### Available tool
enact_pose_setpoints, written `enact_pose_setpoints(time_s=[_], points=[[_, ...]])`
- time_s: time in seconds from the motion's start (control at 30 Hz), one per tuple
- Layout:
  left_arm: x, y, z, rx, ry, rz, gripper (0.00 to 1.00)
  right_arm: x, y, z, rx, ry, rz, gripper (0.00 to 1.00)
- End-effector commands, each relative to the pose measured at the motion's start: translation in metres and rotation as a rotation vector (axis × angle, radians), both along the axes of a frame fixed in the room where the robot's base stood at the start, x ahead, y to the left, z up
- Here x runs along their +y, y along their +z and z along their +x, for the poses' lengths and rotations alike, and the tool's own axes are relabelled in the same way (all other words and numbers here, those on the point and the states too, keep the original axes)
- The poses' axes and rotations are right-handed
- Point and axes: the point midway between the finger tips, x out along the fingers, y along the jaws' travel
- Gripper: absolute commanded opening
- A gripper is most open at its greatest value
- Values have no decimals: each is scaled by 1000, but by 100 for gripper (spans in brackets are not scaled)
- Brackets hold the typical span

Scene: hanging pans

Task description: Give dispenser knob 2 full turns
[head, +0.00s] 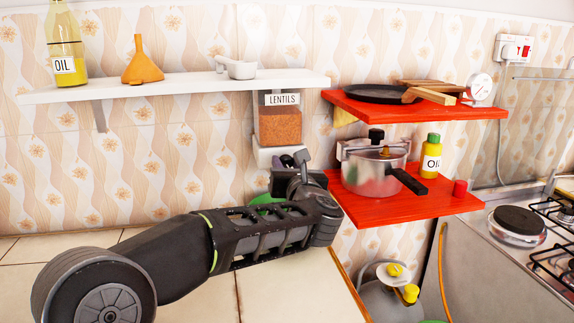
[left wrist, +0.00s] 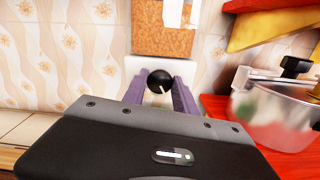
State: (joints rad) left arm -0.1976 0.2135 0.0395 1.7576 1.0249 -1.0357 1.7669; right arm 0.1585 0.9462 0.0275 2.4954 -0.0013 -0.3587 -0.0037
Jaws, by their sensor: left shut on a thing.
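The lentil dispenser (head: 280,125) hangs on the tiled wall under the white shelf, with a clear bin of orange lentils, a "LENTILS" label and a white base. In the left wrist view the lentil bin (left wrist: 163,38) is at the top. The round black dispenser knob (left wrist: 160,81), with a white mark at its lower right, sits between the fingers of my left gripper (left wrist: 160,92). The gripper is shut on the knob. In the head view my left gripper (head: 293,160) reaches up to the dispenser base and hides the knob. My right gripper is not in view.
A white shelf (head: 180,86) above holds an oil bottle and an orange funnel (head: 141,66). A green bowl shows partly behind my gripper.

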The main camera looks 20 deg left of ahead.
Motion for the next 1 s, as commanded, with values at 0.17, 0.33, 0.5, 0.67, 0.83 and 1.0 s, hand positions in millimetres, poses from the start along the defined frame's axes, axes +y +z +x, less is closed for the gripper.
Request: enact_pose_setpoints(time_s=[0.17, 0.33, 0.5, 0.67, 0.83, 1.0], points=[[0, 0, 0, 0, 0, 0, 0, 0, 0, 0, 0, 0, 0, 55], [0, 0, 0, 1, 0, 2, 0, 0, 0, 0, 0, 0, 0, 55], [0, 0, 0, 12, -1, 16, 0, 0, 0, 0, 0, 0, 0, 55], [0, 0, 0, 41, -1, 54, 0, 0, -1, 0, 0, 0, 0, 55], [-1, 0, 0, 97, -1, 128, 0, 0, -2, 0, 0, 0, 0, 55], [-1, 0, 0, 177, -1, 234, 0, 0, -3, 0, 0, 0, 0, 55]])
